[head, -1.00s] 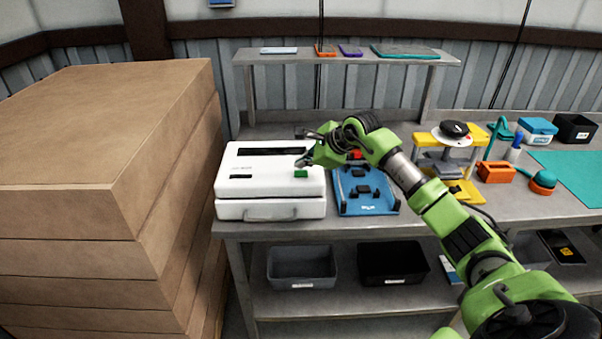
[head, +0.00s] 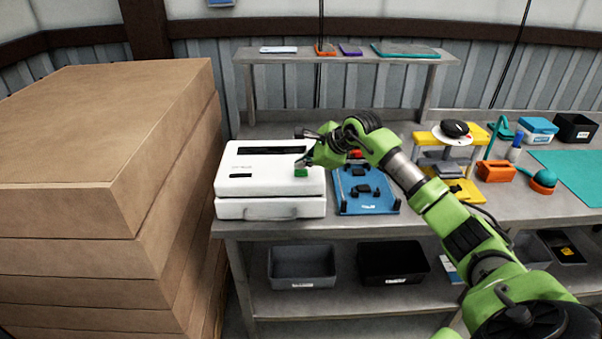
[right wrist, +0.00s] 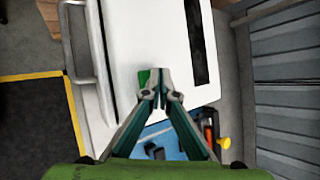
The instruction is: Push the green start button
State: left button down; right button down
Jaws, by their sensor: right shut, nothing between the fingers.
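The green start button (head: 301,173) is on the top right part of the white machine (head: 270,176), which stands on the grey workbench. My right gripper (head: 301,163) is shut and empty, with its fingertips at the button in the head view. In the right wrist view the closed fingertips (right wrist: 153,80) lie right beside the green button (right wrist: 143,77) and hide part of it. I cannot tell whether they touch it. My left gripper is not in view.
A blue fixture board (head: 365,205) lies just right of the machine. A yellow stand (head: 452,136) and an orange block (head: 496,172) are farther right. Stacked brown cartons (head: 100,140) fill the left side. Bins (head: 302,267) sit on the lower shelf.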

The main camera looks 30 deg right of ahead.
aim_at(302, 172)
jog(key=shift+f+b, duration=0.55)
jog(key=shift+f, duration=0.15)
dwell(0.6)
jog(key=shift+r, duration=0.1)
jog(key=shift+r+p, duration=0.5)
jog(key=shift+r, duration=0.3)
jog(key=shift+r+p, duration=1.45)
jog(key=shift+r, duration=1.1)
